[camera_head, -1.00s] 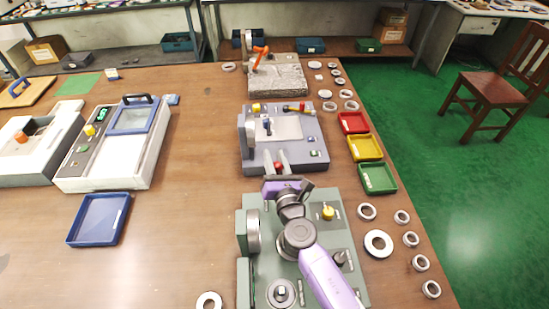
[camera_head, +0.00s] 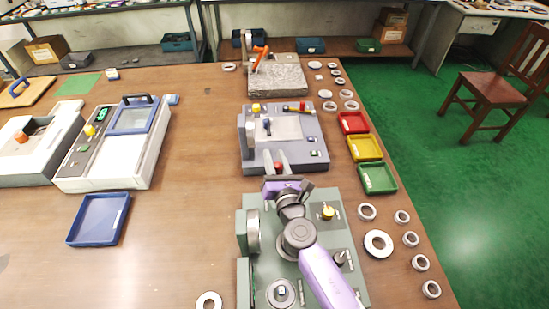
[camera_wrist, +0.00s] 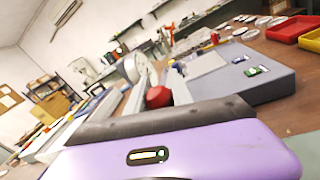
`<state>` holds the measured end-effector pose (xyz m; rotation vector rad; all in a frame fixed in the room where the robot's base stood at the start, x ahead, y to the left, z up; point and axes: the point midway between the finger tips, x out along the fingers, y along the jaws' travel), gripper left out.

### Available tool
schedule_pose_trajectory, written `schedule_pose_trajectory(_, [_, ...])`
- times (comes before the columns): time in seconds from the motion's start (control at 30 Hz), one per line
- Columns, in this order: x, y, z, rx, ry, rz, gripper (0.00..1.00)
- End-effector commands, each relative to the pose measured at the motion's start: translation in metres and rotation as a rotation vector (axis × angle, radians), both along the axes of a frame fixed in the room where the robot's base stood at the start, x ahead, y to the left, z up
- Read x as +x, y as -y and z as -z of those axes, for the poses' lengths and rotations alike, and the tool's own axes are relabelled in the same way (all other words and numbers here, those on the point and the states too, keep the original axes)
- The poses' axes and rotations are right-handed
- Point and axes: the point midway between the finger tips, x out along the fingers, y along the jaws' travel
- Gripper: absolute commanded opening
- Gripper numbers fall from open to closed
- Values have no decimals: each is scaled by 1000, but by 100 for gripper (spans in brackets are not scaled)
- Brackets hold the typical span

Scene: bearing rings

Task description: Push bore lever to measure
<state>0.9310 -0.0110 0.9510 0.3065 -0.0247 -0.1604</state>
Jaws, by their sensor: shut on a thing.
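The blue-grey bore gauge (camera_head: 318,150) stands in the middle of the table, with a lever ending in a red knob (camera_head: 279,166) at its front edge. My gripper (camera_head: 276,161) reaches this knob from the near side, with one grey finger on each side of it. In the wrist view the red knob (camera_wrist: 158,97) sits between the two fingers, and my gripper is shut on it. The lever's shaft is mostly hidden. A dial (camera_wrist: 134,66) shows beyond the fingers. A small blue lever (camera_head: 267,126) stands on the gauge's top.
A green-grey station (camera_head: 335,240) lies under my arm. Red (camera_head: 353,122), yellow (camera_head: 364,147) and green (camera_head: 377,178) trays stand to the right, with several loose rings near them. A blue tray (camera_head: 98,219) lies left. The table between is clear.

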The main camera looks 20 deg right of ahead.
Motion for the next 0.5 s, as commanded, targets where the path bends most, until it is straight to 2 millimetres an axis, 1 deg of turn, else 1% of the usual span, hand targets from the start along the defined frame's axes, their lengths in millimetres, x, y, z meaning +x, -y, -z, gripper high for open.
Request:
schedule_pose_trajectory(0.37, [0,-3,1,1,0,-3,0])
schedule_pose_trajectory(0.47, [4,-12,4,2,1,-5,0])
schedule_pose_trajectory(0.5, [6,-19,5,2,1,-7,0])
